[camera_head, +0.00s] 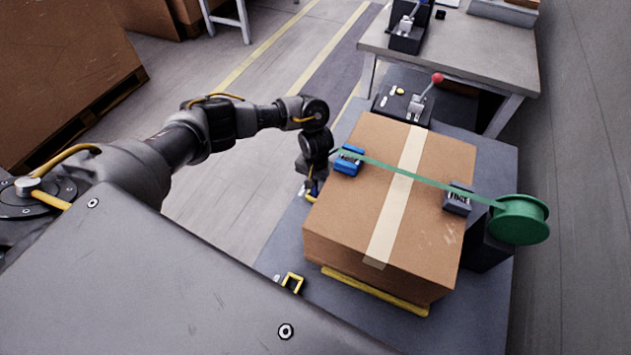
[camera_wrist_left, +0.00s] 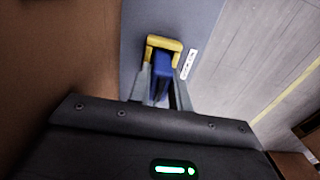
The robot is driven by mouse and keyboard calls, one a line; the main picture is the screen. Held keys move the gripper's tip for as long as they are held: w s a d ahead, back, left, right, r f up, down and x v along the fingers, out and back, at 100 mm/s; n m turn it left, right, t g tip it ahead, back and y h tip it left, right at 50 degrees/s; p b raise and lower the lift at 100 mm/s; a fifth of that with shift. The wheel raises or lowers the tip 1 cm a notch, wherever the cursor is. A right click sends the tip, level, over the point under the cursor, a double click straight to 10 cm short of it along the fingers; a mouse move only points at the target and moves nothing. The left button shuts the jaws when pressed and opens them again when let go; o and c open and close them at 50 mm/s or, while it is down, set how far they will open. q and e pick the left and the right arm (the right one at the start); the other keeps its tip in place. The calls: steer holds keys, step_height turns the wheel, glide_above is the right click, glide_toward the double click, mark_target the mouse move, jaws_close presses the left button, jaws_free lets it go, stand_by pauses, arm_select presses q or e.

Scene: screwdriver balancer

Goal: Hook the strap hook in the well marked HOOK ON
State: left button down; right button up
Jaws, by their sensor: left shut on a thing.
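My left gripper (camera_head: 312,187) is low beside the left side of the cardboard box (camera_head: 349,217). In the left wrist view its fingers (camera_wrist_left: 160,85) are shut on a blue piece, the strap hook (camera_wrist_left: 162,68). A yellow bracket (camera_wrist_left: 165,43) is at the hook's far end and overlaps it; I cannot tell whether they are engaged. A white label (camera_wrist_left: 188,64) lies beside the bracket, its words unreadable. The green strap (camera_head: 420,180) runs from the green reel (camera_head: 519,219) over the box to the blue corner block (camera_head: 348,160) and on toward my gripper. My right gripper is not in view.
The box sits on a grey bench (camera_head: 490,155) with a yellow strip (camera_head: 375,291) under its front edge. Another yellow bracket (camera_head: 292,282) stands front left. A dark corner block (camera_head: 458,199) is on the box's right edge. A red-knobbed lever (camera_head: 437,79) stands behind the box.

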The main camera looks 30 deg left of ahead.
arm_select(q)
steer(key=shift+w+r+p, duration=0.2)
steer(key=shift+p, duration=0.3)
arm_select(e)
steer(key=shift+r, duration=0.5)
arm_select(q)
steer(key=c, duration=1.2)
jaws_free()
steer(key=shift+s, duration=0.15)
steer(key=shift+f, duration=0.1)
steer(key=shift+r, duration=0.7)
step_height(320, 180, up, 10)
steer(key=p, duration=0.3)
steer(key=shift+f, duration=0.25)
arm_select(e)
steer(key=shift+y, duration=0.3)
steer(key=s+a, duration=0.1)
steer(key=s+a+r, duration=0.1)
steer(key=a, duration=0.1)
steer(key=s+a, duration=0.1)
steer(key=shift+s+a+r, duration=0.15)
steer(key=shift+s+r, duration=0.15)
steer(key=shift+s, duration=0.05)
